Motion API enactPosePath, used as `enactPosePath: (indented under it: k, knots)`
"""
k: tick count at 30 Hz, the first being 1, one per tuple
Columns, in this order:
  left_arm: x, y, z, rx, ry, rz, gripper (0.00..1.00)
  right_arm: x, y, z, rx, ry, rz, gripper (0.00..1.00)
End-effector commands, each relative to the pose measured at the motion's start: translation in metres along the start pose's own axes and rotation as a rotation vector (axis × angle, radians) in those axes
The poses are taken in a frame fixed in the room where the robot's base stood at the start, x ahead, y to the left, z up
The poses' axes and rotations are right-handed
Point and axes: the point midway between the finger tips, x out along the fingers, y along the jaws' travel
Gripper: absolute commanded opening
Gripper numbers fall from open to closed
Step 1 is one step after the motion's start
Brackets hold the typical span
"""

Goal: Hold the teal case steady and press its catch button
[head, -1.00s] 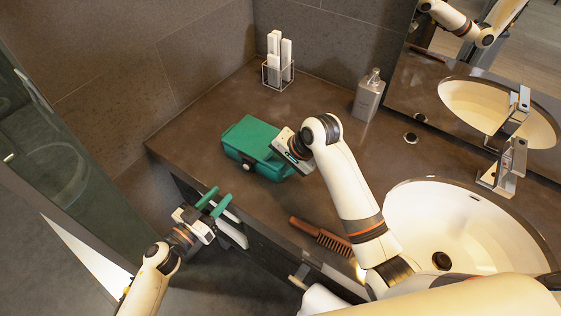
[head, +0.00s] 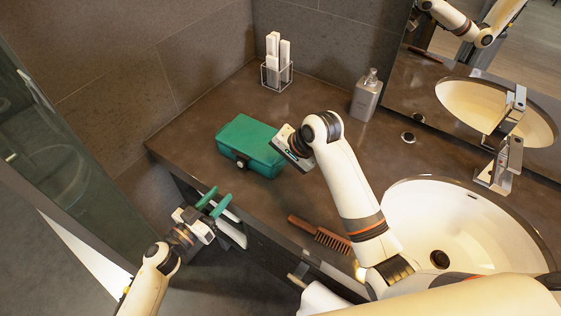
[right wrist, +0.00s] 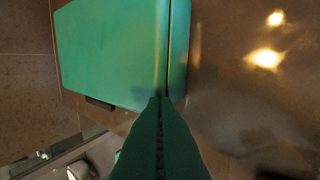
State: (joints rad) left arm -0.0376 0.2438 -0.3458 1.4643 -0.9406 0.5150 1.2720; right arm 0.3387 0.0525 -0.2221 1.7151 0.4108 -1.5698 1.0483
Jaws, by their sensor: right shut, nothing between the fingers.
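The closed teal case (head: 252,140) lies on the brown counter, with a dark round catch button (head: 242,163) on its front side. The case (right wrist: 115,50) also fills the upper left of the right wrist view, with a dark part, perhaps the catch (right wrist: 100,103), at its lower edge. My right gripper (head: 285,157) is shut and empty at the case's right end. Its green fingers (right wrist: 160,100) reach the case's edge in the right wrist view; I cannot tell whether they touch. My left gripper (head: 214,201) is open and empty, in front of the counter edge, apart from the case.
A wire holder with white items (head: 277,74) and a soap dispenser (head: 367,95) stand at the back. The white sink (head: 455,225) is on the right. The counter left of the case is clear.

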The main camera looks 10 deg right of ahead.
Motion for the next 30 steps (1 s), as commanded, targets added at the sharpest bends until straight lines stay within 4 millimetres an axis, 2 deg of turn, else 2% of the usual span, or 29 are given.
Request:
enactPosePath:
  k: [1, 5, 9, 10, 26, 30]
  knots:
    - [0.0, 0.0003, -0.0021, 0.0, 0.0, 0.0, 0.36, 0.0115, -0.0114, -0.0057, 0.005, 0.019, -0.03, 0.0]
    - [0.0, 0.0004, -0.0023, 0.0, 0.0, 0.0, 0.36, 0.0116, -0.0115, -0.006, 0.005, 0.02, -0.03, 0.0]
    - [0.0, 0.0004, -0.0022, 0.0, 0.0, 0.0, 0.36, 0.0117, -0.0115, -0.006, 0.005, 0.02, -0.03, 0.23]
    - [0.0, 0.0004, -0.0022, 0.0, 0.0, 0.0, 0.36, 0.0116, -0.0115, -0.006, 0.005, 0.02, -0.03, 0.23]
    - [0.0, 0.0002, -0.0016, 0.0, 0.0, 0.0, 0.36, 0.0106, -0.0114, -0.005, 0.008, 0.018, -0.029, 0.23]
    - [0.0, 0.0004, -0.0025, 0.0, 0.0, 0.0, 0.36, 0.0027, -0.0106, -0.0043, 0.007, 0.016, -0.026, 0.23]
